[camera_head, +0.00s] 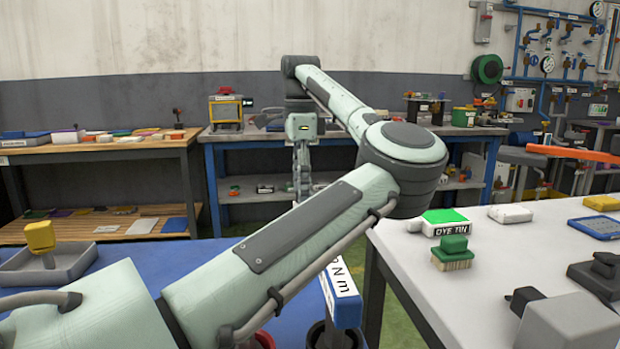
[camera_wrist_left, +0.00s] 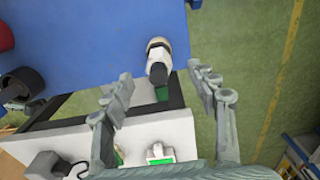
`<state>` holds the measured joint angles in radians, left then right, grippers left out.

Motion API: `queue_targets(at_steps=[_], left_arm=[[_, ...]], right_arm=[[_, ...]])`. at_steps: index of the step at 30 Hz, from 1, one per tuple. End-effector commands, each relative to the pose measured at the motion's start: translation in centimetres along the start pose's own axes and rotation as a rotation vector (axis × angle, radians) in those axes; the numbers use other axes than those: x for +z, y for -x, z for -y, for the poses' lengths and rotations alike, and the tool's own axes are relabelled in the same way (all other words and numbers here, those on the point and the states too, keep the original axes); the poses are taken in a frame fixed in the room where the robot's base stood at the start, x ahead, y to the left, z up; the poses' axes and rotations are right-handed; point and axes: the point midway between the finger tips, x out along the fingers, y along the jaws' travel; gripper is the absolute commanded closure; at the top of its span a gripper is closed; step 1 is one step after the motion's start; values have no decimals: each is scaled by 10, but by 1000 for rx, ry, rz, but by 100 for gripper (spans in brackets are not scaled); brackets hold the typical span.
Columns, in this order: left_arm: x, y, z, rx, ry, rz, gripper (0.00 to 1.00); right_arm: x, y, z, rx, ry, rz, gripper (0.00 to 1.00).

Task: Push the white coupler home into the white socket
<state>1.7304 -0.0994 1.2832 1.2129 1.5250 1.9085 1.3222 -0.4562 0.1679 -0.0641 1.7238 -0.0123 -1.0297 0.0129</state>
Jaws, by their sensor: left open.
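A short white cylindrical part with a dark end (camera_wrist_left: 158,58) is at the edge of the blue surface in the left wrist view. I cannot tell whether it is the white coupler or the white socket, and I cannot make out the other one. My left gripper (camera_wrist_left: 163,78) is open, its fingers apart on either side of the dark end in the picture, with no visible contact. In the head view the left gripper (camera_head: 302,180) points down beyond my bent arm, small and far off. My right gripper is not in view.
A blue surface (camera_head: 130,256) with a grey tray (camera_head: 72,265) is at lower left. A white table (camera_head: 480,263) at right holds a dye tin (camera_head: 445,222), a green brush (camera_head: 453,253) and other items. Workbenches line the back wall. Green floor shows between the tables.

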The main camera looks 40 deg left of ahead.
Motion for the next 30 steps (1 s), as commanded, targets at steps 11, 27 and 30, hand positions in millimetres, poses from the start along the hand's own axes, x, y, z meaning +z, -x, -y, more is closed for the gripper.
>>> queue_targets(at_steps=[11, 27, 30], left_arm=[[0, -55, -1, 2, 0, 1, 41], [0, -66, 0, 0, 0, 0, 55], [0, -65, 0, 0, 0, 0, 67]], right_arm=[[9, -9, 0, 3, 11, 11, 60], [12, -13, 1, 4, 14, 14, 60], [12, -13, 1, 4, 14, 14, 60]])
